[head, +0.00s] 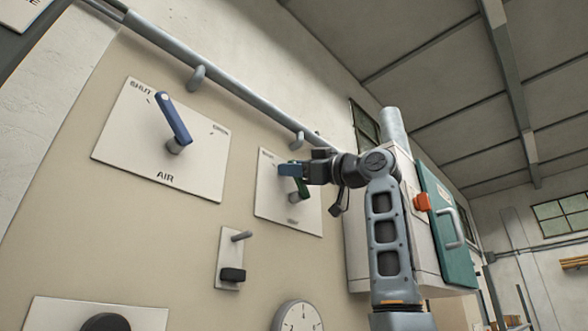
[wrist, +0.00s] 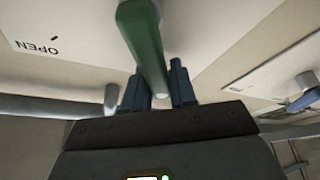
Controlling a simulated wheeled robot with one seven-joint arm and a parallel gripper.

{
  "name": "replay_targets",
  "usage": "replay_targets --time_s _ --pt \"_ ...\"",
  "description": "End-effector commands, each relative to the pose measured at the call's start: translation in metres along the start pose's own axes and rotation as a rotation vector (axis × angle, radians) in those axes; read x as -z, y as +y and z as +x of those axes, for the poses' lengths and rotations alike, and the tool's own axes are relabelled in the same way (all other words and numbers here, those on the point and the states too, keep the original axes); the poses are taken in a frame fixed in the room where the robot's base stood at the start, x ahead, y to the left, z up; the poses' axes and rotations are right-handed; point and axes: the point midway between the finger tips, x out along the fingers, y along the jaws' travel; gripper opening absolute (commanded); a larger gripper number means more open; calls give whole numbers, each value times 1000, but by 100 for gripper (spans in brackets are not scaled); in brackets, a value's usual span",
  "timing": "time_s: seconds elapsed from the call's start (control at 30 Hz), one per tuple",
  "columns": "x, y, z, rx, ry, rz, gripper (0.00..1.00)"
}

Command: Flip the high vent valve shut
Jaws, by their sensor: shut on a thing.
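A green lever (head: 303,188) stands on a white label plate (head: 272,202) high on the panel; the plate's lower label is too small to read. It points up from its pivot, tilted a little left. My gripper (head: 290,170) is shut on its upper end. In the wrist view the green lever (wrist: 145,45) runs between the two blue fingers (wrist: 159,88). An OPEN mark (wrist: 40,48) shows on the plate to the left there. The fingers and wrist hide part of the plate and the lever's tip in the head view.
A blue AIR lever (head: 174,118) on a larger plate is at the left, tilted toward SHUT. A grey pipe (head: 225,83) runs above the plates. A small latch plate (head: 230,262) and a gauge (head: 299,317) sit below. A teal-doored cabinet (head: 447,225) stands right, behind my arm.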

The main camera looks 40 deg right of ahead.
Motion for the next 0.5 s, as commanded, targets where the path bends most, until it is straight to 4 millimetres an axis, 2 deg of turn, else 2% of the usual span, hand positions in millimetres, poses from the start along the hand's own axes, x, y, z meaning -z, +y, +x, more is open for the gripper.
replay_targets --time_s 0.23,0.5 --pt "-1 -8 0 51 -3 -117 0" --pt "-2 -13 0 75 -2 -173 0"
